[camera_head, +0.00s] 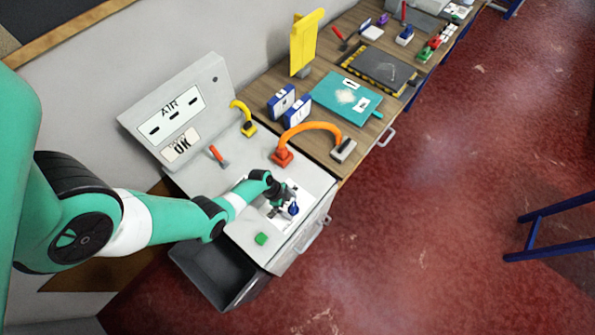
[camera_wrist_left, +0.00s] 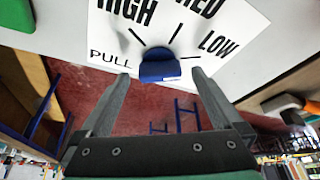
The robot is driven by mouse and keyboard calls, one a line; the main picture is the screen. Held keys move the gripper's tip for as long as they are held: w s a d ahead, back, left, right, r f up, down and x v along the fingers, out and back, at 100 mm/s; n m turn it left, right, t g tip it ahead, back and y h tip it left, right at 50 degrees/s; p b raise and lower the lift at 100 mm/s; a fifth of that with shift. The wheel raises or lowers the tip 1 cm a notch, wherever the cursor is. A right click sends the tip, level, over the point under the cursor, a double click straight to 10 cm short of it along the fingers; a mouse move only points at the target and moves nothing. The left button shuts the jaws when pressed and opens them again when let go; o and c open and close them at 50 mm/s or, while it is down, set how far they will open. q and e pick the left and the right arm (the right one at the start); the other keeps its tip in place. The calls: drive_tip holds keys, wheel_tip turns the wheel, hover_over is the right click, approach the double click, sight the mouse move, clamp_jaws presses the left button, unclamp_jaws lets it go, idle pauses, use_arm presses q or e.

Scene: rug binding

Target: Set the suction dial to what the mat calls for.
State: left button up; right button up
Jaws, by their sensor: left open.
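The blue suction dial (camera_head: 293,209) sits on a white label plate on the grey cabinet's top. In the left wrist view the dial (camera_wrist_left: 160,70) has the words HIGH, MED, LOW and PULL around it, with black tick marks; I cannot tell which mark it points to. My left gripper (camera_head: 284,204) is over the dial plate. In the wrist view its open fingers (camera_wrist_left: 160,77) stand on either side of the dial, apart from it. A teal mat (camera_head: 328,93) with a pale patch and white tags lies on the wooden bench; its tags are too small to read.
A green button (camera_head: 261,239) is near the cabinet's front edge. An orange hose (camera_head: 312,127), a red-handled lever (camera_head: 217,155) and a yellow hose (camera_head: 238,105) stand behind. An upright AIR panel (camera_head: 190,110) backs the cabinet. A dark bin (camera_head: 205,270) is below.

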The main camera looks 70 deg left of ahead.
use_arm(q)
drive_tip(key=shift+w+f, duration=0.1)
drive_tip(key=shift+f, duration=0.2)
drive_tip(key=c, duration=1.4)
